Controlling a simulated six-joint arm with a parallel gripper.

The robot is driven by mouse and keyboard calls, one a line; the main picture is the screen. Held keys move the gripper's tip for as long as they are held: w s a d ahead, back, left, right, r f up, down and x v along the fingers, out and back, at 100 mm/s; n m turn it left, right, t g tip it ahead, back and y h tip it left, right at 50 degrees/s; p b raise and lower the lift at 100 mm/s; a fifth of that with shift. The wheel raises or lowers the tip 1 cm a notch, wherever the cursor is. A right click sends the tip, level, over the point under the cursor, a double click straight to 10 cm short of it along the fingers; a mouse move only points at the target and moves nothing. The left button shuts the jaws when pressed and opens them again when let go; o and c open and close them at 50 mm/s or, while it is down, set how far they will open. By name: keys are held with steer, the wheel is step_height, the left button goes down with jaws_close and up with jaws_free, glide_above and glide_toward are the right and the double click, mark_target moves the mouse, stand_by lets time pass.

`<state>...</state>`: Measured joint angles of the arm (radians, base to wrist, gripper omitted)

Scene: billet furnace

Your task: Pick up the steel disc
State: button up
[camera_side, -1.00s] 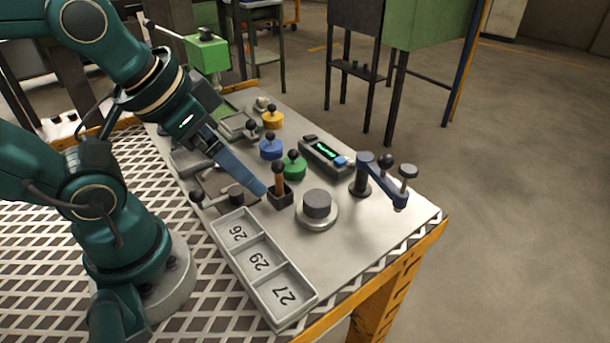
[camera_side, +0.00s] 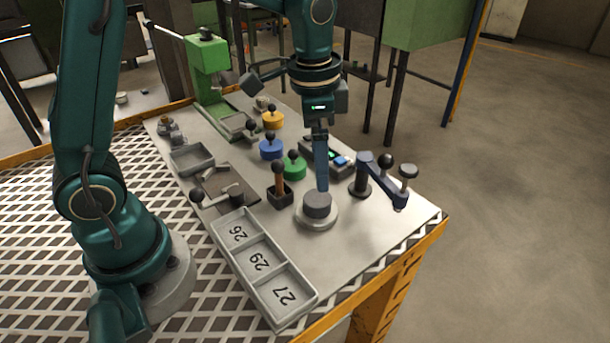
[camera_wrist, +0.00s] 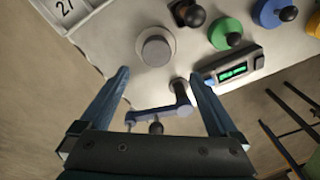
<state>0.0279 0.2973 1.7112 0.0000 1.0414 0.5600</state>
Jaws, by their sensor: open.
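The steel disc (camera_side: 317,206) is a short, dark grey cylinder. It sits upright on a pale round base (camera_side: 305,224) near the front of the bench top. In the wrist view the disc (camera_wrist: 156,51) lies just beyond my fingertips, between their lines and slightly nearer the left finger. My gripper (camera_side: 322,187) points down over the disc, with the fingers overlapping in the side view. The wrist view shows my gripper (camera_wrist: 160,74) open with nothing between the fingers. Whether the fingertips touch the disc cannot be told.
A blue crank arm (camera_side: 384,184) stands close to the right. A display box (camera_side: 340,160) is behind my fingers. A numbered tray (camera_side: 262,262) lies at the front left.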

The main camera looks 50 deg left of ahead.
mark_target(318, 198)
step_height(318, 198, down, 3)
steer(key=shift+f+g, duration=0.15)
steer(key=shift+g, duration=0.35)
steer(key=shift+s+f, duration=0.1)
steer(key=shift+f, duration=2.3)
jaws_close()
